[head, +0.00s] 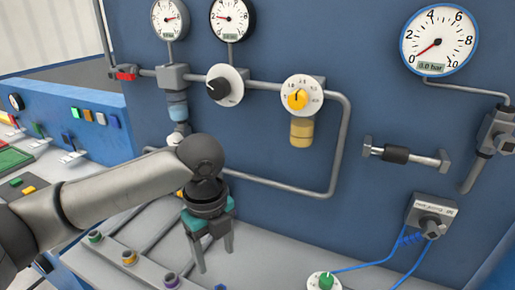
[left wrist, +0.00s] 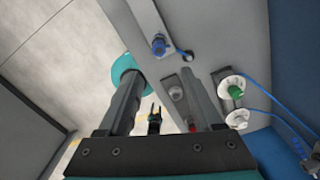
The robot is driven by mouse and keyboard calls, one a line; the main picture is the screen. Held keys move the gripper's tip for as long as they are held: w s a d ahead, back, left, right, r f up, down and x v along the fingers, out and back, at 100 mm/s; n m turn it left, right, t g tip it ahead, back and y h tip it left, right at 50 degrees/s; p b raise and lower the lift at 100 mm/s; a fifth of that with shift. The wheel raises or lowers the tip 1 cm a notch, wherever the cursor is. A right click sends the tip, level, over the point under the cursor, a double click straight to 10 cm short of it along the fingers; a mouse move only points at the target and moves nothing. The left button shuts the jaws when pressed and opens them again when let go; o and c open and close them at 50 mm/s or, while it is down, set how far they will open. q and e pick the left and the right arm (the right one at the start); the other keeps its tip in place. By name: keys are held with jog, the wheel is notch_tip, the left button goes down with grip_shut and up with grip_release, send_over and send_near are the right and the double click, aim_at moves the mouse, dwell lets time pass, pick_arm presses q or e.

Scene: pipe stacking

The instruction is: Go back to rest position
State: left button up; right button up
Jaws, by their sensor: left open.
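My left gripper (head: 214,252) hangs over the grey bench in the head view, its two fingers apart and pointing down. In the left wrist view the fingers of the left gripper (left wrist: 160,75) are spread with nothing held between them. In that view a small dark two-pronged shape (left wrist: 154,118) shows far off between the fingers; it may be my right gripper, but it is too small to tell. The head view does not show my right gripper. A short pipe with a black middle (head: 396,154) sits on the blue panel.
The blue panel (head: 260,165) carries gauges, valves and a grey pipe loop (head: 338,150). A box with blue cables (head: 430,216) is at right. A green-topped knob (head: 325,282) stands on the bench (head: 265,265). Several colored fittings lie near the left gripper.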

pick_arm(q)
jog(key=s+d+f+n+t+h, duration=0.2)
jog(key=s+d+f+n+h, duration=0.2)
jog(key=s+d+f+n, duration=0.45)
jog(key=s+a+f+n+t+y, duration=0.1)
jog(key=s+a+f+n+y, duration=0.15)
jog(key=s+a+n, duration=0.4)
jog(key=s+a+f+n+t+y, duration=0.1)
jog(key=s+a+f+n, duration=0.2)
jog(key=a+n, duration=0.5)
notch_tip(320, 180, down, 24)
jog(key=s+n+g+b, duration=0.1)
jog(key=s+g+b, duration=0.1)
jog(key=s+a+f+g+b, duration=0.1)
jog(key=s+f+b, duration=0.1)
jog(key=s+f, duration=1.3)
jog(key=shift+a+f, duration=0.4)
jog(key=shift+f, duration=0.2)
